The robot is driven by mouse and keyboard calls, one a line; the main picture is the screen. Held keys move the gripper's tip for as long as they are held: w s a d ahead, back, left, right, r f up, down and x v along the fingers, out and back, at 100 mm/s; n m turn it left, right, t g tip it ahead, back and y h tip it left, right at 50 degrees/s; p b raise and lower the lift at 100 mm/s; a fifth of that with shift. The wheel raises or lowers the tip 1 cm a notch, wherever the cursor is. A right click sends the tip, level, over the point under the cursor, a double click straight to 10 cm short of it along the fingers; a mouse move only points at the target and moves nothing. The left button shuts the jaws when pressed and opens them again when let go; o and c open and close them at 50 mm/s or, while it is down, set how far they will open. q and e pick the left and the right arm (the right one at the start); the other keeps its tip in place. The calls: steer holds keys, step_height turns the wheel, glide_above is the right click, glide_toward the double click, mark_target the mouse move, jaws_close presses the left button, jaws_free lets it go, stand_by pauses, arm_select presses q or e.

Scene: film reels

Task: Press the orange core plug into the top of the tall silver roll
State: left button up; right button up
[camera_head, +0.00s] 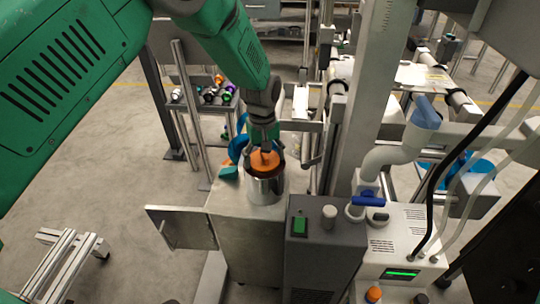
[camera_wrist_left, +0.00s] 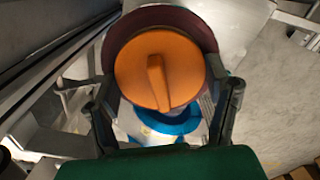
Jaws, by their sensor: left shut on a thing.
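The orange core plug (camera_head: 264,161) is a round disc with a raised ridge across its face. It is at the top of the tall silver roll (camera_head: 265,188), which stands upright on a metal cabinet. My left gripper (camera_head: 263,148) reaches down from above and is shut on the plug. In the left wrist view the plug (camera_wrist_left: 185,72) lies between my gripper's fingers (camera_wrist_left: 165,100), in front of a dark maroon round surface (camera_wrist_left: 165,18). Whether the plug is seated in the roll or just above it I cannot tell. My right gripper is not in view.
The metal cabinet (camera_head: 240,225) has an open door on its left. A blue ring (camera_head: 238,148) and a teal piece (camera_head: 228,173) are beside the roll. A dark box with a green button (camera_head: 299,226) stands close in front. A rack behind holds several small rolls (camera_head: 209,96).

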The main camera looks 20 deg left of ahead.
arm_select(q)
steer(key=shift+f, duration=0.15)
steer(key=o, duration=0.9)
step_height(320, 180, up, 11)
steer(key=p, duration=0.9)
